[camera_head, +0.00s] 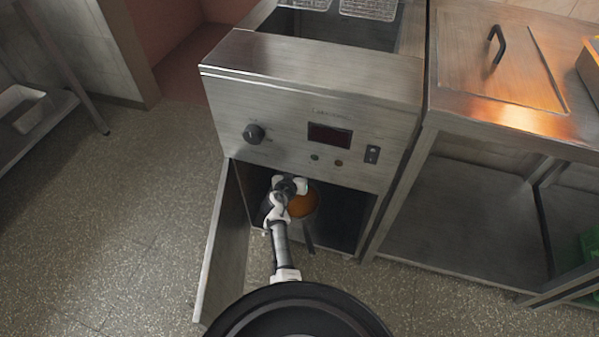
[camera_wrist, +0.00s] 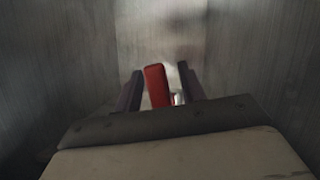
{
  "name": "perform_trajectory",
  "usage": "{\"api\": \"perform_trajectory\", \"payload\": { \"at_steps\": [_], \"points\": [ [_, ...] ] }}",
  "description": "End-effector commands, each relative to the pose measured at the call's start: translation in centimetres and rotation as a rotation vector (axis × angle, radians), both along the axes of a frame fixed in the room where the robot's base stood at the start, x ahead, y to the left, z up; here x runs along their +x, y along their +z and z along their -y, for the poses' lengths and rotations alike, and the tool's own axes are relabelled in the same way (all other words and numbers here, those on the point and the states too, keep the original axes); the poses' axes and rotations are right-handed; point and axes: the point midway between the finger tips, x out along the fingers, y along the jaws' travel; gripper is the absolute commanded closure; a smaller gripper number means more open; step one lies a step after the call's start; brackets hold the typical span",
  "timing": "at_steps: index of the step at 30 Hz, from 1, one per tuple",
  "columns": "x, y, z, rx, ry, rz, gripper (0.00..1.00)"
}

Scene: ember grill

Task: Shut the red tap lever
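The red tap lever (camera_wrist: 156,86) stands up between the two dark fingers of my gripper (camera_wrist: 160,68) in the wrist view, tilted slightly left. It is closer to the left finger; a gap shows on its right side, so the gripper is open around it. A small pale metallic piece (camera_wrist: 179,98) shows just right of the lever's lower end. In the head view my arm reaches into the open cabinet under the fryer (camera_head: 310,105). The fingers and the lever are hidden there.
The cabinet door (camera_head: 226,245) stands open on the left of my arm. A steel table (camera_head: 480,210) stands to the right. The floor (camera_head: 120,220) at left is clear.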

Motion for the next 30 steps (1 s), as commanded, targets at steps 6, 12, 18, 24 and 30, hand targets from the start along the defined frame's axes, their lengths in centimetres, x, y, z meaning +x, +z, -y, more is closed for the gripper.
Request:
{"api": "perform_trajectory", "payload": {
  "at_steps": [6,12,18,24,30],
  "points": [
    [0.0,0.0,0.0,0.000,0.000,0.000,0.85],
    [0.0,0.0,0.0,0.000,0.000,0.000,1.00],
    [-0.1,0.0,0.0,-0.002,0.000,-0.001,1.00],
    [-0.1,0.0,0.3,-0.038,-0.001,-0.012,1.00],
    [-0.4,0.1,1.1,-0.139,0.000,-0.045,1.00]
  ]
}}
